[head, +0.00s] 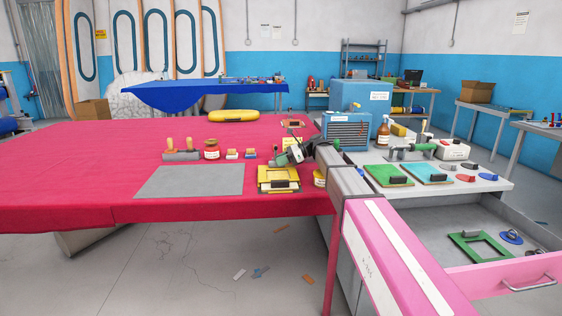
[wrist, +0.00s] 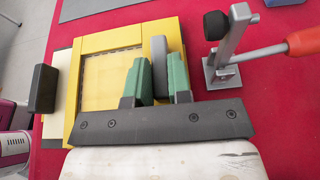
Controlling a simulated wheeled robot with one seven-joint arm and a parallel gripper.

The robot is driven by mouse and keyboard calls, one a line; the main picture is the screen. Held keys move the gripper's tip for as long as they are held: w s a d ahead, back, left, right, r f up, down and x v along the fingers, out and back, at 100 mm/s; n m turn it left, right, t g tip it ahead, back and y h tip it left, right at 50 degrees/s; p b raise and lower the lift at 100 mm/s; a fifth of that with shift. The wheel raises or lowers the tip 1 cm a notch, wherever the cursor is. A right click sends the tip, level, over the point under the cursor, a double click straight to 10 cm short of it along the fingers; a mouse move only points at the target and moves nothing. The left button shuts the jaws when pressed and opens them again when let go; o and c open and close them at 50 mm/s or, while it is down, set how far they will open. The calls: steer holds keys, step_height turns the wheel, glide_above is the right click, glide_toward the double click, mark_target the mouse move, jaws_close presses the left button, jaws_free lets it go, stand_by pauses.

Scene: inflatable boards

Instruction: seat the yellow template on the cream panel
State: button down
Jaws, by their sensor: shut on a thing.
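A toggle clamp (wrist: 222,65) with a red handle stands close right of the template. A black block (wrist: 43,88) is at the left. A grey mat (head: 190,181) lies left on the red table (head: 90,160). An open drawer (head: 505,275) juts out at right.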

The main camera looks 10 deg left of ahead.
steer(key=shift+f, duration=0.25)
stand_by(0.4)
steer(key=shift+c, duration=2.4)
jaws_free()
steer(key=shift+r, duration=0.15)
